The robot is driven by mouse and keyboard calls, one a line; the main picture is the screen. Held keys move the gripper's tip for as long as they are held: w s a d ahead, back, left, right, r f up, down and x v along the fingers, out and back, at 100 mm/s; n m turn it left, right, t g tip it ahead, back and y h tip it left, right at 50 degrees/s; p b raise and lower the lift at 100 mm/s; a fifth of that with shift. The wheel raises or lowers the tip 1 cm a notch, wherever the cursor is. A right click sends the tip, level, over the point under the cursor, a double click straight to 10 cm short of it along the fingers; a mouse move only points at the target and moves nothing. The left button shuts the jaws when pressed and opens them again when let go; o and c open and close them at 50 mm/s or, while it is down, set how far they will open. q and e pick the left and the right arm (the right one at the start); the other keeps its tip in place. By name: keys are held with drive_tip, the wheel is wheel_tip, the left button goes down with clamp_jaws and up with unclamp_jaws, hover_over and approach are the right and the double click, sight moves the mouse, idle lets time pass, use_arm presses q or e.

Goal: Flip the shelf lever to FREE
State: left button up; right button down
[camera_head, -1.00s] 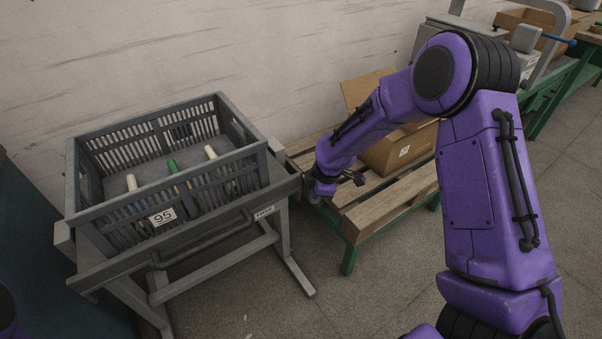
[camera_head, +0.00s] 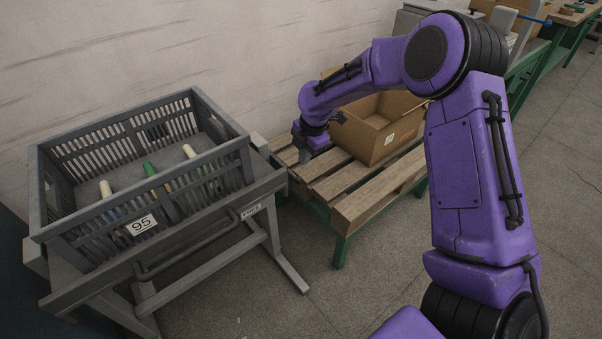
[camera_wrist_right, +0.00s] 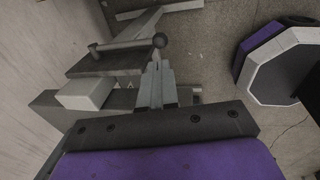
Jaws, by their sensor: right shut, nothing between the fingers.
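The grey shelf stand (camera_head: 268,186) is at the left of the head view, with a small pale label (camera_head: 250,210) on its front rail, its lettering too small to read surely. I cannot make out the lever in the head view. My right gripper (camera_head: 304,155) is beyond the stand's right end, pointing down, shut and empty. My left gripper is out of view.
A slatted grey crate (camera_head: 225,150) marked 95, holding several bobbins, sits on the stand. A wooden pallet (camera_head: 365,205) on a green frame, carrying an open cardboard box (camera_head: 385,145), is right of my gripper. The floor in front is clear.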

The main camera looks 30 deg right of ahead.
sight(299, 178)
drive_tip(key=f, duration=0.2)
drive_tip(key=w+f, duration=0.1)
drive_tip(key=f, duration=0.4)
drive_tip(key=shift+w+a+f, duration=0.2)
drive_tip(key=shift+a+f, duration=0.05)
drive_tip(key=shift+f, duration=0.05)
drive_tip(key=shift+f+b, duration=0.1)
drive_tip(key=shift+b, duration=0.25)
